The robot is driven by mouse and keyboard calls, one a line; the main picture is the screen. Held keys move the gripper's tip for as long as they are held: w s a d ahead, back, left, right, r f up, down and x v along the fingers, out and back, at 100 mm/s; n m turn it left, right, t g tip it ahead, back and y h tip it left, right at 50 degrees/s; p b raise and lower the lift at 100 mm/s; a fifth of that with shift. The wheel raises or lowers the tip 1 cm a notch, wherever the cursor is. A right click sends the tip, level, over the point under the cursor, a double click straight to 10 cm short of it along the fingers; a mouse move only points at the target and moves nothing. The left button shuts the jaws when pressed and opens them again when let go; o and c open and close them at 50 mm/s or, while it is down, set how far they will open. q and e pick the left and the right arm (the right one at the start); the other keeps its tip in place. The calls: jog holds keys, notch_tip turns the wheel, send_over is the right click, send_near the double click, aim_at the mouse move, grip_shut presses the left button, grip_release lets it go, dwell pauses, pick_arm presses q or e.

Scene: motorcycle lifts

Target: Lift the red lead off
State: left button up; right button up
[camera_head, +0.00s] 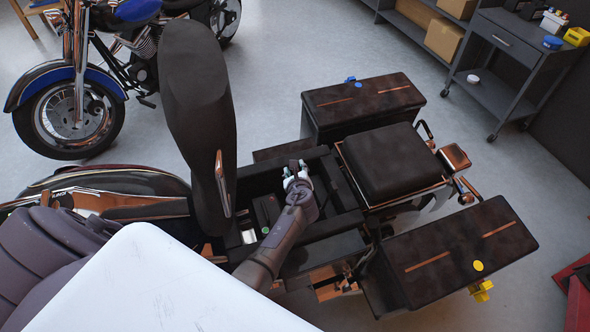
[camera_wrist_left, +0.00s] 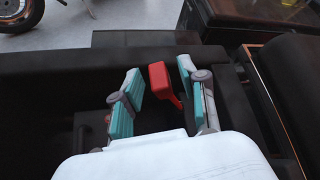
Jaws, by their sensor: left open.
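The red lead (camera_wrist_left: 159,76) shows in the left wrist view as a red block with a thin red tail running down to the right. It is inside the dark open compartment (camera_wrist_left: 60,64) of the motorcycle. My left gripper (camera_wrist_left: 155,82) is open, with one teal-padded finger on each side of the red block and visible gaps to it. In the head view my left gripper (camera_head: 297,168) reaches down into the compartment, and the red lead cannot be made out there. The lead's lower end is hidden behind my wrist. My right gripper is not in view.
The raised dark seat (camera_head: 198,100) stands upright left of the compartment. A black seat pad (camera_head: 390,162) and two brown side cases, one far (camera_head: 363,100) and one near (camera_head: 460,252), lie to the right. A blue motorcycle (camera_head: 75,105) and a grey cart (camera_head: 510,65) stand farther back.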

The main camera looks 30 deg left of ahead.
pick_arm(q)
jog(key=v, duration=0.7)
jog(key=shift+s, duration=0.15)
jog(key=shift+d+r, duration=0.15)
